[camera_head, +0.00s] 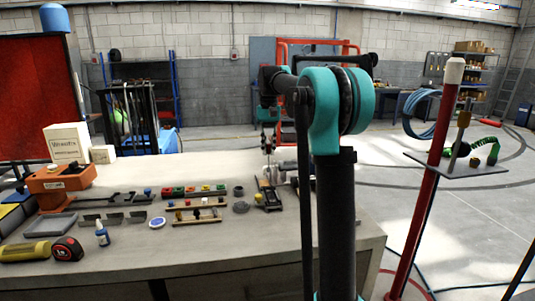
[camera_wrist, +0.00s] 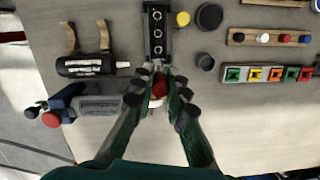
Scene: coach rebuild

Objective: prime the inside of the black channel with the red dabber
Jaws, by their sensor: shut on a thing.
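My gripper (camera_wrist: 160,92) is shut on the red dabber (camera_wrist: 160,86), whose red part shows between the fingertips in the wrist view. In the head view the channel (camera_head: 268,194) lies on the bench below my gripper (camera_head: 268,147), which is small and partly masked by my arm.
A yellow cap (camera_wrist: 183,19), black disc (camera_wrist: 209,16) and grey cup (camera_wrist: 206,62) stand close right, then the coloured block row (camera_wrist: 268,74) and peg rack (camera_wrist: 270,38). The bench front (camera_head: 200,245) is mostly clear.

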